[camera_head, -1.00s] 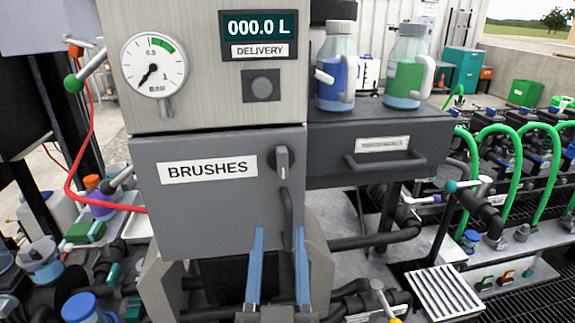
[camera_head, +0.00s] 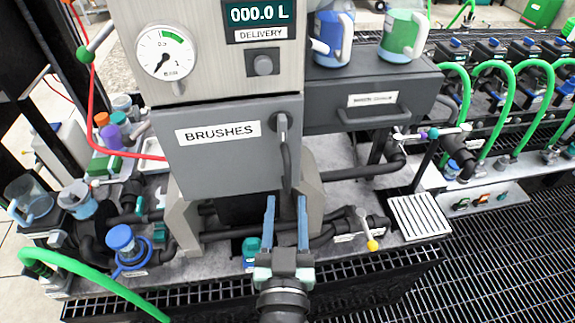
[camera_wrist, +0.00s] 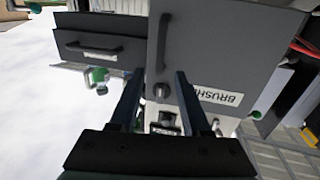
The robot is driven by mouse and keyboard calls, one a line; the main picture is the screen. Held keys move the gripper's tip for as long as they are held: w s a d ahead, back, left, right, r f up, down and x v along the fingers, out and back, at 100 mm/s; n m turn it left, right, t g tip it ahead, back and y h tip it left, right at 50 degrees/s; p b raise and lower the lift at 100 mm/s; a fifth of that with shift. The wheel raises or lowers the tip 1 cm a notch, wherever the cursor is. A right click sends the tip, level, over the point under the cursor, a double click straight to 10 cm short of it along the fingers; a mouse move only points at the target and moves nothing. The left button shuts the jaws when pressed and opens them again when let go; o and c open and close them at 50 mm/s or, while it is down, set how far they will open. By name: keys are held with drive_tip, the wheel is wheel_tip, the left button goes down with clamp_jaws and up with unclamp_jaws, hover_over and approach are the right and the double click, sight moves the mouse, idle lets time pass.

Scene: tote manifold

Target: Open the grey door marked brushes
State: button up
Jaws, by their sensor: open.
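The grey door marked BRUSHES (camera_head: 207,165) is shut on the cabinet under the gauge panel. In the wrist view the door (camera_wrist: 222,55) appears upside down, with the knob (camera_wrist: 161,91) between my fingers in the picture and the bar handle (camera_wrist: 163,42) beyond. No contact with the handle shows.
A grey drawer (camera_head: 370,105) with its own handle is right of the door, with jugs (camera_head: 402,35) on top. A blue-capped jar (camera_head: 122,240) and a green hose (camera_head: 95,290) are at lower left.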

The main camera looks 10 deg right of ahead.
sight(287, 175)
drive_tip(key=w, duration=0.2)
drive_tip(key=w+d+p, duration=0.1)
drive_tip(key=w, duration=0.5)
drive_tip(key=shift+w+d, duration=0.2)
drive_tip(key=shift+d, duration=0.15)
clamp_jaws()
idle(1.0)
